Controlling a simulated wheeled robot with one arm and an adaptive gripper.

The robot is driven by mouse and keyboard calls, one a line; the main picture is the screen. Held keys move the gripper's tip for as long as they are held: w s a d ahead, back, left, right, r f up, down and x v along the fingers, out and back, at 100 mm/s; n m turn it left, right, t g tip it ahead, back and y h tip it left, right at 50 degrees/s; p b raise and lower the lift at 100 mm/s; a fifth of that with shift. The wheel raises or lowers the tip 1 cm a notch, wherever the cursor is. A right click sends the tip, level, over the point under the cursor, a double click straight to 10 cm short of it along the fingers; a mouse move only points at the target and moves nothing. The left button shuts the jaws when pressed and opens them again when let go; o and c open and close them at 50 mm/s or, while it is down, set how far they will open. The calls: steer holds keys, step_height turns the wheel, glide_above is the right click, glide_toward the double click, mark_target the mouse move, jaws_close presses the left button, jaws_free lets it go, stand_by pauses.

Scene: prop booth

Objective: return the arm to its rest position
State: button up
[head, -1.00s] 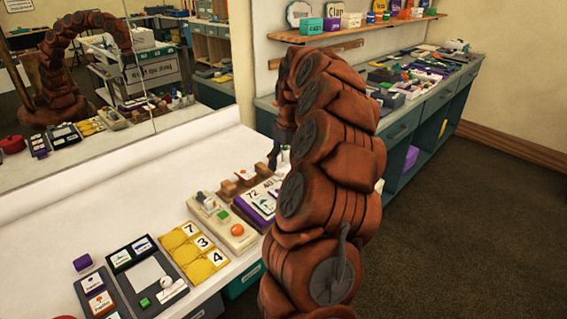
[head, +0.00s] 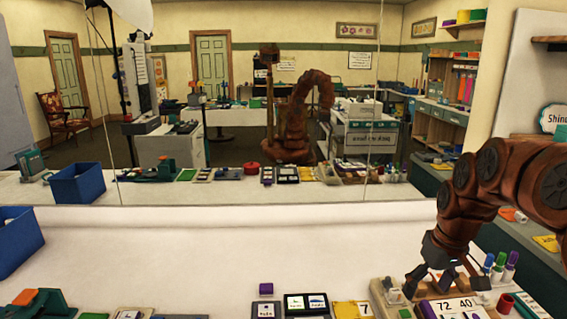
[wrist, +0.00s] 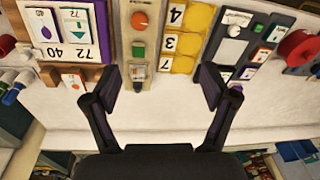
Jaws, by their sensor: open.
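My reddish-brown segmented arm (head: 495,185) arches in from the right of the head view and bends down. My gripper (head: 446,283) hangs at its end, over the board with 72 and 40 (head: 449,308) on the white counter. In the wrist view my gripper (wrist: 162,92) has its dark fingers spread wide with nothing between them. Past the fingers lie the beige device with orange and green buttons (wrist: 139,50) and the yellow cards (wrist: 183,63) with numerals. The fingers look apart from them.
A large mirror (head: 240,150) stands behind the counter (head: 180,250) and reflects the room and my arm. Markers (head: 500,265) stand close right of my gripper. A blue bin (head: 18,240) sits at far left. The counter's middle is bare.

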steer(key=s+a+g+p, duration=0.2)
steer(key=s+a, duration=1)
steer(key=s+a+f+m+h, duration=0.1)
steer(key=s+a+f, duration=0.2)
steer(key=s, duration=1)
steer(key=shift+s+a+m+g+p, duration=0.2)
steer(key=shift+s+m+g+p, duration=0.15)
steer(key=shift+s+m+g, duration=0.05)
steer(key=shift+c, duration=0.4)
